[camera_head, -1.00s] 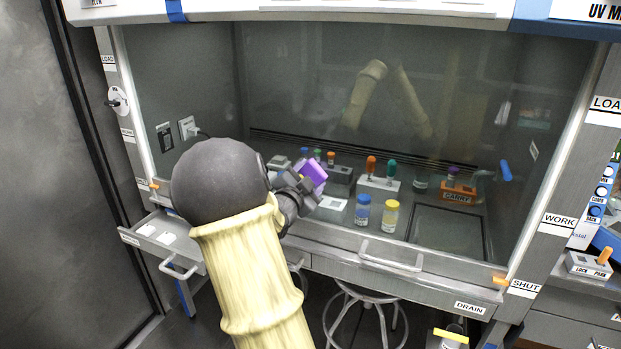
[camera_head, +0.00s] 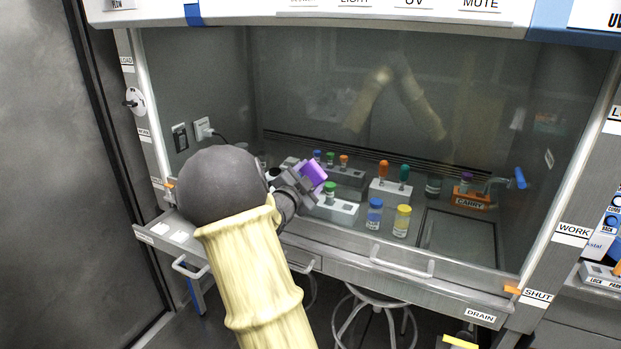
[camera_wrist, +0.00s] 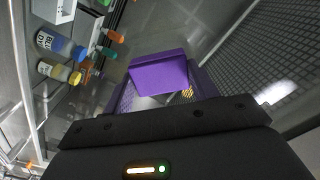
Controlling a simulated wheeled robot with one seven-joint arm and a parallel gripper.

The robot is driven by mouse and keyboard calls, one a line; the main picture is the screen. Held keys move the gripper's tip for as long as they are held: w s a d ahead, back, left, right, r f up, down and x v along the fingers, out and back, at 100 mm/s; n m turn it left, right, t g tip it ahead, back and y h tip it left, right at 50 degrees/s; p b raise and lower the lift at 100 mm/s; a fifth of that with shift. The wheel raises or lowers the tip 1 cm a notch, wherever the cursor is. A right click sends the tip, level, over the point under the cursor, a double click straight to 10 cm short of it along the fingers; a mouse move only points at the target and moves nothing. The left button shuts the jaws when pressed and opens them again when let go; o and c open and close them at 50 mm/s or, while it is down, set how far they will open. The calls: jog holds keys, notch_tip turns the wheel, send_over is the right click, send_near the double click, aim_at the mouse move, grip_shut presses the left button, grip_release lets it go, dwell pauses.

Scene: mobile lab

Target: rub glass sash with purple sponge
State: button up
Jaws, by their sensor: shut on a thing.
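The sash is a large clear pane that reflects my arm. I cannot tell whether the sponge touches the glass. My arm hides the lower left part of the sash.
Behind the glass stand a blue-labelled vial (camera_head: 374,214), a yellow vial (camera_head: 402,221), grey racks with coloured-capped tubes and an orange CARRY rack (camera_head: 471,200). An open drawer (camera_head: 170,238) juts out at left. A stool (camera_head: 375,315) stands below.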

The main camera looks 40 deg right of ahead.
jog(key=w, duration=0.1)
jog(key=w+a, duration=0.1)
jog(key=w, duration=0.1)
jog(key=shift+a+p, duration=0.2)
jog(key=shift+p, duration=0.2)
jog(key=shift+a, duration=0.1)
jog(key=shift+b+v, duration=0.3)
jog(key=shift+v, duration=2.6)
jog(key=shift+v, duration=1.5)
